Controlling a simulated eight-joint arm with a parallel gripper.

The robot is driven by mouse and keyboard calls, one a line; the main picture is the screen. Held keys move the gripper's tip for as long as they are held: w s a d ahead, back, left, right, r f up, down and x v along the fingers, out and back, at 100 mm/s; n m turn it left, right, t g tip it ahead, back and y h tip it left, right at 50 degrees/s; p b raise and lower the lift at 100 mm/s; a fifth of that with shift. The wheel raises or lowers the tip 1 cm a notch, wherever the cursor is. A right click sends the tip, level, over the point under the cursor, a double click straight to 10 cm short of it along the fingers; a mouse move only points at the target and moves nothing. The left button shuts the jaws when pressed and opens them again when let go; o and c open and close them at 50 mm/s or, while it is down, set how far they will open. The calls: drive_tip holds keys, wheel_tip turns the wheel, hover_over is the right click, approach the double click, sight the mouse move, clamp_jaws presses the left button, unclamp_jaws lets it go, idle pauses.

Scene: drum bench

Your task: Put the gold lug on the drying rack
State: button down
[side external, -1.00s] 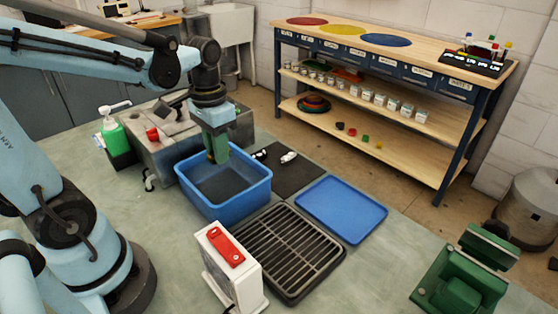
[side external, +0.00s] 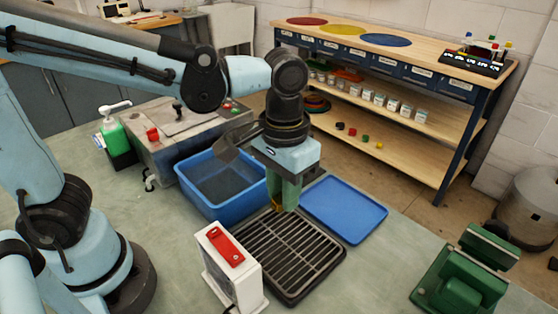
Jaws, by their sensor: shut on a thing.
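My gripper (side external: 282,205) points down over the far end of the drying rack. It is shut on the gold lug (side external: 276,206), which shows as a small yellowish bit at the fingertips, mostly hidden by the fingers. The drying rack (side external: 292,286) is a dark tray with a slatted grid lying on the bench. The lug looks a little above the slats, but I cannot tell the exact gap.
A blue tub (side external: 222,208) stands left of the rack, and a flat blue tray (side external: 345,210) lies to its right. A white box with a red panel (side external: 226,247) stands at the rack's near left. A green vise (side external: 462,275) is at the right.

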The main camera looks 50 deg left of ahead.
sight(284, 244)
drive_tip(key=shift+d+f, duration=0.2)
drive_tip(key=shift+d, duration=0.1)
drive_tip(key=shift+s+f, duration=0.1)
drive_tip(key=shift+f, duration=4.7)
drive_tip(key=shift+f, duration=0.1)
drive_tip(key=c, duration=0.9)
unclamp_jaws()
drive_tip(key=shift+c, duration=0.2)
wheel_tip(284, 244, up, 12)
drive_tip(key=shift+a, duration=0.25)
drive_tip(key=a+f+t, duration=0.1)
drive_tip(key=a+t, duration=0.6)
drive_tip(key=a, duration=0.6)
drive_tip(key=shift+a, duration=0.4)
